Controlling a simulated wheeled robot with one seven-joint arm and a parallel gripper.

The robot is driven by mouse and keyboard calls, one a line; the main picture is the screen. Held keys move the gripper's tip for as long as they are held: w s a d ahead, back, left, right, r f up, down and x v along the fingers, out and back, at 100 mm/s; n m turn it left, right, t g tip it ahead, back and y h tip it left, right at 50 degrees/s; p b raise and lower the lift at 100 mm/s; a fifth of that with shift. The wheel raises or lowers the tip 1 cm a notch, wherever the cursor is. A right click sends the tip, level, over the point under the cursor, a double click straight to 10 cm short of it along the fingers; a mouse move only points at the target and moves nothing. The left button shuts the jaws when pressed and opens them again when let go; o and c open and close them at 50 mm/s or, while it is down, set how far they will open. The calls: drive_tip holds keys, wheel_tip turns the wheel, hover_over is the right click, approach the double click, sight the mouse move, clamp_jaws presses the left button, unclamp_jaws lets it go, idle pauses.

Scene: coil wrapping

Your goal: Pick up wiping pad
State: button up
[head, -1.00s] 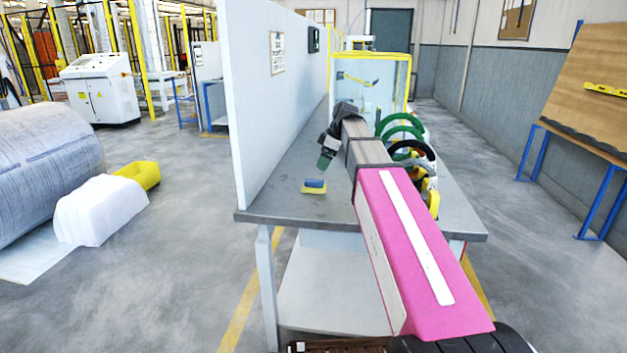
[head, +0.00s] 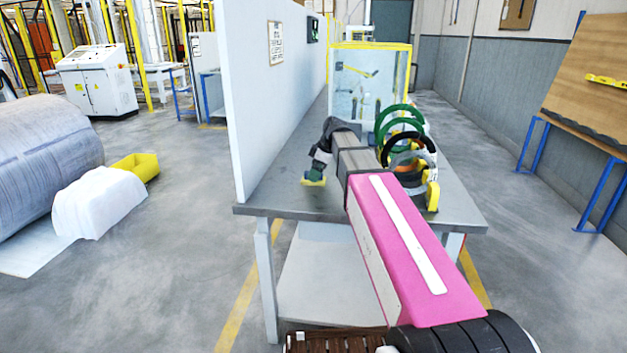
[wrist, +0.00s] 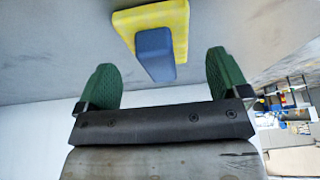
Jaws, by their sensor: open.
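The wiping pad is a yellow sponge (wrist: 178,20) with a blue block-shaped grip (wrist: 155,54) on it. In the head view its yellow edge (head: 313,183) shows on the grey table, partly hidden by my gripper. My gripper (wrist: 160,78) is open, with its two green fingertips apart on either side of the blue grip in the wrist view. The grip lies between and a little beyond the fingertips, with no clear contact. In the head view my gripper (head: 314,173) is right over the pad.
The grey table (head: 285,205) has a white partition (head: 265,100) along its left side. Several green, black and grey rings (head: 405,148) stand on the right, near my arm. A yellow-framed clear enclosure (head: 370,85) stands at the back. The front left of the table is clear.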

drive_tip(key=shift+x, duration=1.2)
drive_tip(key=shift+c, duration=0.3)
drive_tip(key=c, duration=1)
drive_tip(key=shift+r, duration=0.1)
drive_tip(key=shift+c, duration=0.2)
